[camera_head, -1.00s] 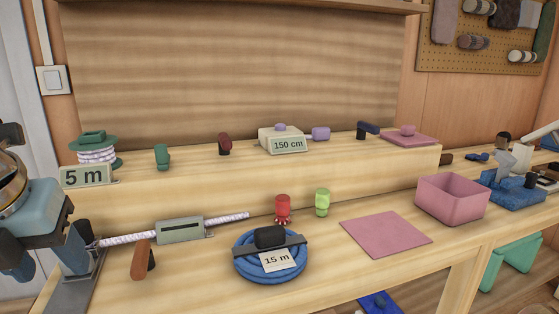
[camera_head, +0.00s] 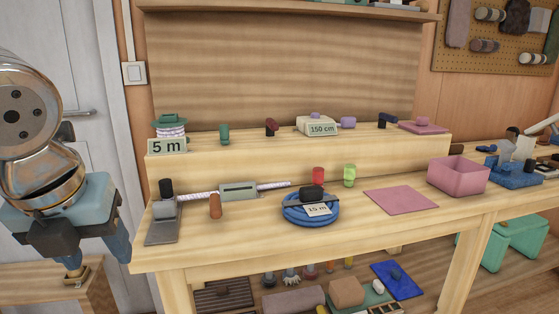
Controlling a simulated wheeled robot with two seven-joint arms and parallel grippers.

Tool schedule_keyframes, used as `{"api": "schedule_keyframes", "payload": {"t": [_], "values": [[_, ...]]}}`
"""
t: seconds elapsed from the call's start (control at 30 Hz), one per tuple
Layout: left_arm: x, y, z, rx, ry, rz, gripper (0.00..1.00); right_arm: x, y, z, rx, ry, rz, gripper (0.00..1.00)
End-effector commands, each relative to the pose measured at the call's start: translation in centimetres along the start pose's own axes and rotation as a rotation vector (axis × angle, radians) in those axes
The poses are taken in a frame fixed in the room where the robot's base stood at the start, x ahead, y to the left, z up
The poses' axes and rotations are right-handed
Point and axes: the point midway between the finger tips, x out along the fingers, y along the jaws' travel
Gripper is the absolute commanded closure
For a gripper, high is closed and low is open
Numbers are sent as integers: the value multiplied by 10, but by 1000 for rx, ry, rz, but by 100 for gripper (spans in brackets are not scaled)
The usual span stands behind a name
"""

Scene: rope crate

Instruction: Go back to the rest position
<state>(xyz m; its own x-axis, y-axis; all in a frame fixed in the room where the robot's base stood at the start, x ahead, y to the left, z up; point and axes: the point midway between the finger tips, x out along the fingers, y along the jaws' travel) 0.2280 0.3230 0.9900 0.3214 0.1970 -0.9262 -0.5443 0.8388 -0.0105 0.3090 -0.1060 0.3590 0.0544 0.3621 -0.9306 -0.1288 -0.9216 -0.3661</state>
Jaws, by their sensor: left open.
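My left gripper (camera_head: 78,248) is at the left edge of the head view, its fingers pointing down. It is open, with nothing seen between the fingers, and it is apart from the workbench (camera_head: 300,249), left of its end. My right gripper is out of view. On the bench, a blue rope coil (camera_head: 311,216) lies with a "15 m" tag. A white rope (camera_head: 198,195) runs through a grey-green block (camera_head: 240,191) beside a metal plate (camera_head: 164,226). A pink crate (camera_head: 457,176) stands at the right.
A raised shelf (camera_head: 300,149) at the back carries a "5 m" spool (camera_head: 171,127) and a "150 cm" box (camera_head: 318,125). A pink mat (camera_head: 400,200) lies bare. A low wooden stand (camera_head: 55,285) is under my left arm. Several items fill the lower shelf.

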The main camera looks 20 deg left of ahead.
Motion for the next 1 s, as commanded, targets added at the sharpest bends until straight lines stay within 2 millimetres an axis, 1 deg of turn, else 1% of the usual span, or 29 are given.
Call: {"api": "schedule_keyframes", "payload": {"t": [0.23,0.33,0.47,0.57,0.67,0.7,0.77,0.8,0.87,0.9,0.97,1.0], "values": [[25,-40,12,-61,11,-4,45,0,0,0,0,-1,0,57],[41,-63,17,-101,22,-8,45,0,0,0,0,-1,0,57],[73,-101,23,-178,48,-18,45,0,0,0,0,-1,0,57],[107,-135,25,-258,82,-29,45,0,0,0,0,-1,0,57],[155,-174,21,-377,139,-36,45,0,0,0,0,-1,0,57],[181,-192,16,-441,173,-37,45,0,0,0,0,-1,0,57],[224,-217,5,-560,235,-34,45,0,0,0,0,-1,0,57],[255,-232,-5,-654,281,-28,45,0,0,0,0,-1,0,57],[301,-251,-24,-808,354,-9,45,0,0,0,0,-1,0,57],[332,-261,-40,-921,404,9,45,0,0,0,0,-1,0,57],[376,-271,-66,-1108,478,51,45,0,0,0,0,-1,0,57],[406,-275,-87,-1243,526,88,45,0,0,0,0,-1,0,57]]}}
